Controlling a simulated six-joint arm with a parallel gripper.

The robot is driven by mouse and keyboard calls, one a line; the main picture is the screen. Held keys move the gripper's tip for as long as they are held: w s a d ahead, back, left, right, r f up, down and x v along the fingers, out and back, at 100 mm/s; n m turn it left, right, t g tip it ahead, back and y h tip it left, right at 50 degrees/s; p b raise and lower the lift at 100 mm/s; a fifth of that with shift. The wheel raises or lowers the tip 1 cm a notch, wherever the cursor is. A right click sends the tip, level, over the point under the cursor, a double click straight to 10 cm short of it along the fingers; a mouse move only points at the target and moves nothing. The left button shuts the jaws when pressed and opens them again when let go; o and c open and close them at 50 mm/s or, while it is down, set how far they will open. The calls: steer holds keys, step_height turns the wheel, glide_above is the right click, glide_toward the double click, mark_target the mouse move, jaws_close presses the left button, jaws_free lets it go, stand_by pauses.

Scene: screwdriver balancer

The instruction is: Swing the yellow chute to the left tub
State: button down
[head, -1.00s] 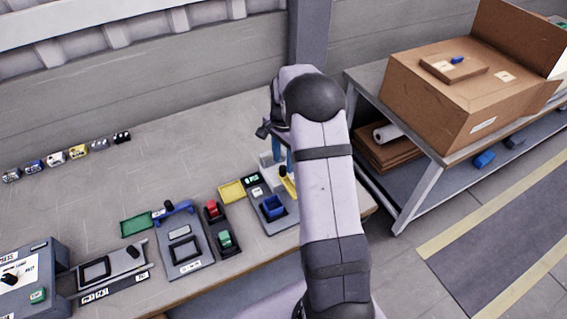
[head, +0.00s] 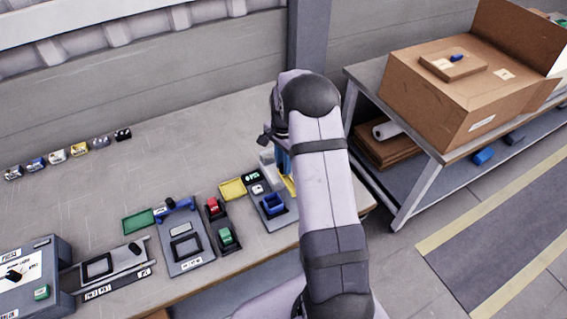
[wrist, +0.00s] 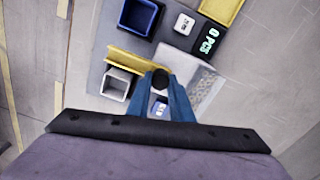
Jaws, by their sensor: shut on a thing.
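The yellow chute (wrist: 130,61) is a narrow yellow strip at the middle of the wrist view, slanting beside a small open grey tub (wrist: 116,84). Its inner end meets a round dark knob (wrist: 160,80). My gripper (wrist: 160,98) has blue fingers on both sides of this knob and is shut on it. A pale, translucent tub-like part (wrist: 205,90) lies on the other side of the fingers. In the head view my arm hides most of the chute; only a yellow sliver (head: 289,186) shows under my gripper (head: 284,160).
A blue bin (head: 273,204), a black counter display (head: 251,175) and a yellow tray (head: 232,188) stand close by. Red and green switches and a green tray (head: 138,222) are further left. A shelf with a cardboard box (head: 450,90) stands right.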

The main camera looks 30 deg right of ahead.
steer(key=shift+m, duration=0.3)
steer(key=m+b, duration=0.1)
steer(key=m, duration=0.4)
steer(key=m+b, duration=0.1)
steer(key=m, duration=0.4)
steer(key=shift+s, duration=0.1)
steer(key=shift+r, duration=0.1)
stand_by(0.3)
steer(key=c, duration=1.6)
jaws_free()
steer(key=shift+r+b, duration=1.25)
steer(key=shift+r, duration=2.4)
